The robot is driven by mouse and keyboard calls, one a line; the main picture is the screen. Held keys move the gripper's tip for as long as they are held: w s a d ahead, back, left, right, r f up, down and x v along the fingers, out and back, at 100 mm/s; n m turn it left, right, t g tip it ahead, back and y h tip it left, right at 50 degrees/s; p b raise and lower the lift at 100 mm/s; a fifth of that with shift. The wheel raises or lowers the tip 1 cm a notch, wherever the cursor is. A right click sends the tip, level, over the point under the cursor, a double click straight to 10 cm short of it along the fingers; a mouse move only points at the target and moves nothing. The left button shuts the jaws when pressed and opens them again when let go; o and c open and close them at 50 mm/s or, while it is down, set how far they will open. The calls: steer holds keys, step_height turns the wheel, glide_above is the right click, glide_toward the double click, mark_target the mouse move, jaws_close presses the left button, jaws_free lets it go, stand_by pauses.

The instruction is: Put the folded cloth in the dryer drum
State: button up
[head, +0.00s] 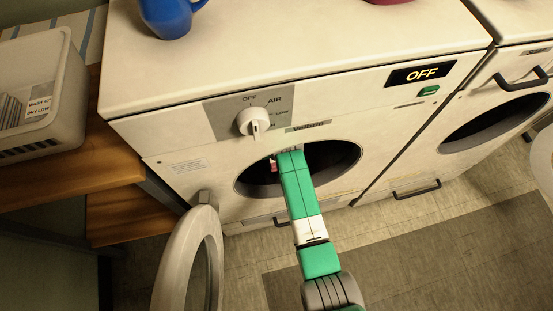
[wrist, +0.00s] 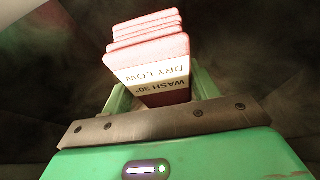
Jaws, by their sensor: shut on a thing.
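The dryer drum (head: 338,163) is a dark round opening in the front of a white dryer (head: 330,85). Its round door (head: 208,262) hangs open at the lower left. My green arm reaches into the opening, and its end is mostly hidden there in the head view. In the wrist view my gripper (wrist: 162,92) is shut on the folded cloth (wrist: 148,45), a pinkish-red stack of layers with a tag reading "DRY LOW" and "WASH 30°". Dark drum walls surround it. I cannot tell whether the cloth touches the drum.
A second dryer (head: 495,108) stands at the right. The dial (head: 253,122) and a display reading "OFF" (head: 421,73) are above the opening. A pale basket (head: 45,90) stands on a wooden shelf at the left. A blue jug (head: 168,15) is on the dryer top.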

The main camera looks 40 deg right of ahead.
steer(key=f, duration=0.2)
steer(key=shift+s+a+f, duration=0.2)
steer(key=shift+s+f, duration=0.1)
steer(key=shift+s, duration=0.05)
steer(key=shift+w+f+b, duration=0.1)
steer(key=shift+w+b, duration=0.05)
steer(key=shift+b, duration=0.15)
step_height(320, 180, down, 4)
steer(key=shift+d+f+b, duration=0.1)
steer(key=shift+b, duration=1.15)
steer(key=shift+w+r, duration=0.15)
steer(key=shift+r, duration=0.15)
steer(key=o, duration=0.6)
steer(key=shift+f, duration=0.2)
steer(key=shift+c, duration=0.2)
steer(key=o, duration=0.4)
steer(key=shift+r, duration=0.1)
